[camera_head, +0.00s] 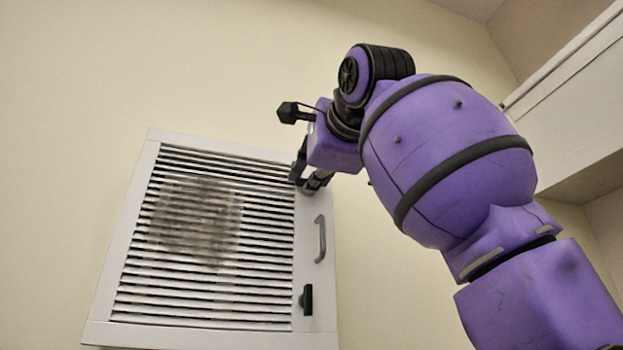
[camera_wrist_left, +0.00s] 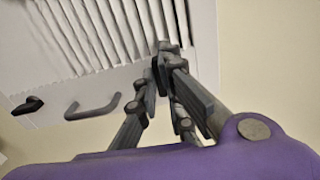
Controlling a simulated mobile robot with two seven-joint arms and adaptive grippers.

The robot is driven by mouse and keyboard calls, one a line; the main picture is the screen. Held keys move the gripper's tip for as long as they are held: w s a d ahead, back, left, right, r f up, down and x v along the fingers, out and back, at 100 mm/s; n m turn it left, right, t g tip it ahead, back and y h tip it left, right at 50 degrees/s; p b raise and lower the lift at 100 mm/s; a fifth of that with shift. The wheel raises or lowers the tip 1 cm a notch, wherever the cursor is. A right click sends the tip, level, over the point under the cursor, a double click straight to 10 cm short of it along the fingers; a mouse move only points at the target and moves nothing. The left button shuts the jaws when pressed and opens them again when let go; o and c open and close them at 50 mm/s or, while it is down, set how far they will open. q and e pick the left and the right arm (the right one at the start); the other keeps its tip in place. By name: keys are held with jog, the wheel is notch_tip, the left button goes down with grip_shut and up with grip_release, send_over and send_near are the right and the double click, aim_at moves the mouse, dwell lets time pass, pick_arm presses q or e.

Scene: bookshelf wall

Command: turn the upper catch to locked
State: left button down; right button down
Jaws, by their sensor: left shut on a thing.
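The upper catch sits near the top of the white right-hand frame of a louvred vent panel (camera_head: 317,283). My left gripper (camera_head: 304,181) is at that spot, shut on the catch. Its fingers hide the catch almost wholly in the head view, so I cannot tell how it is turned. In the left wrist view the gripper (camera_wrist_left: 154,70) has its fingertips at the panel's frame, with a small dark part between them. My right gripper is not in view.
A grey handle (camera_head: 320,238) stands out from the frame below the gripper. A black lower catch (camera_head: 307,299) is under it, standing upright. Louvres (camera_head: 230,300) with a dusty grey patch (camera_head: 197,217) fill the panel. A white cabinet (camera_head: 575,115) is at upper right. Plain wall surrounds the panel.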

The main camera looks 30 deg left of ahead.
pick_arm(q)
jog(key=shift+n, duration=0.3)
jog(key=c, duration=1.9)
grip_release()
jog(key=shift+o, duration=0.2)
jog(key=shift+s+d, duration=0.1)
jog(key=shift+s, duration=0.05)
jog(key=v, duration=0.7)
jog(key=shift+s, duration=0.1)
